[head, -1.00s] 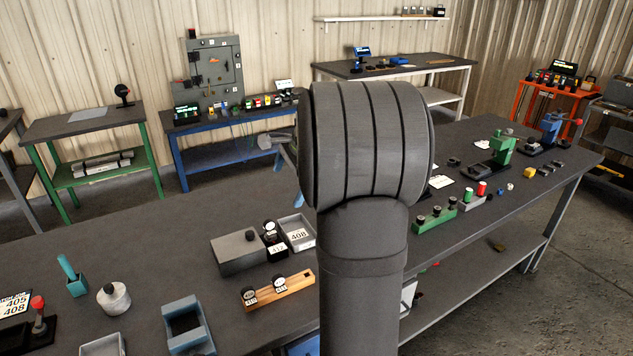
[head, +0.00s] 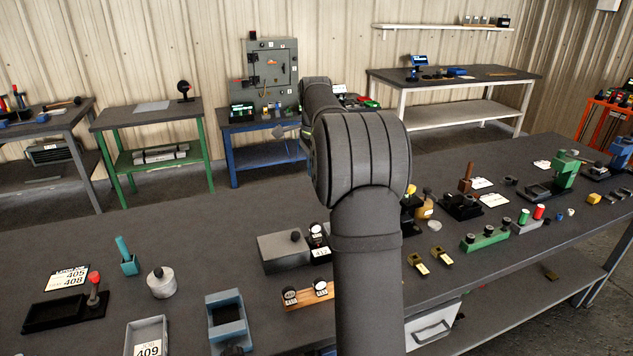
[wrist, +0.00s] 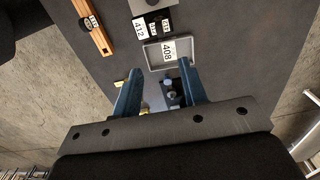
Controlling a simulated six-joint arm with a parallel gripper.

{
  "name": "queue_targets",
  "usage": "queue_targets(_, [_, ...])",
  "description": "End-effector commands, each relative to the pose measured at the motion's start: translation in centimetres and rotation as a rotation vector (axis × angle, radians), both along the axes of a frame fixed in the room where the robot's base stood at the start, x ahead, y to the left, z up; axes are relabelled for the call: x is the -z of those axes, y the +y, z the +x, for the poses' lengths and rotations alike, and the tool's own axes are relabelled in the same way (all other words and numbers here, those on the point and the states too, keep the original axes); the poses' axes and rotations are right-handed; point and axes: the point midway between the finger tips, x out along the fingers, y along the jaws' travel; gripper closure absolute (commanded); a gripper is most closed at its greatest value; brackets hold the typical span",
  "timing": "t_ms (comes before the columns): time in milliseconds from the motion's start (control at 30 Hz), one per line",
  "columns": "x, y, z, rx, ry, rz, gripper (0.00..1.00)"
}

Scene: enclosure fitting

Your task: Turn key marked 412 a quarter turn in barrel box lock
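A grey box (head: 284,252) with a dark knob on its lid stands mid-bench in the head view; I cannot tell whether it is the barrel box. Beside it is a black block (head: 320,240) with white-faced round pieces. Its 412 label (wrist: 139,28) reads in the wrist view. A wooden rack (head: 318,300) holds two round-headed tagged keys, their numbers too small to read; it also shows in the wrist view (wrist: 93,27). My gripper (wrist: 160,80) is open, nothing between its blue fingers, above the bench beyond a grey tray marked 408 (wrist: 150,55). My arm hides it in the head view.
Small dark and yellow fittings (head: 424,207) lie right of my arm.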

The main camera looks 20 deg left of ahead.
Motion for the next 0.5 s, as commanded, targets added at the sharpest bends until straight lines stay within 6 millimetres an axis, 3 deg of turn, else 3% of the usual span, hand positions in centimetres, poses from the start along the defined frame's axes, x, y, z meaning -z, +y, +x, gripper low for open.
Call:
queue_targets(167, [1.7,0.0,0.0,0.002,0.003,-0.007,0.61])
queue_targets(500, [8.4,0.0,-0.1,0.002,0.004,-0.005,0.61])
